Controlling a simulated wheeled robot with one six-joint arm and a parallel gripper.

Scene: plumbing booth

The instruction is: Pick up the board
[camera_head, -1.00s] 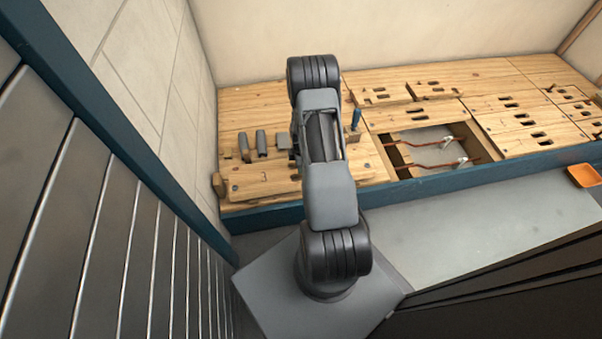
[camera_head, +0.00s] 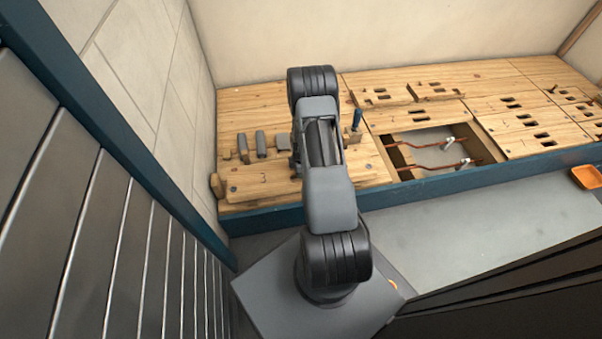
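Several wooden boards cover the bench, and I cannot tell which is the task's board. One board marked 3 (camera_head: 263,178) lies at the front left, partly hidden by my arm. Two slotted boards, one on the left (camera_head: 376,97) and one on the right (camera_head: 436,91), lie behind the open bay. My arm stands upright in the middle and covers part of the bench. My gripper is not clearly visible; it seems hidden behind the arm.
An open bay (camera_head: 384,156) in the bench shows copper pipes (camera_head: 435,165). A slatted wall (camera_head: 62,215) stands close on the left. An orange tray (camera_head: 586,177) is at the right.

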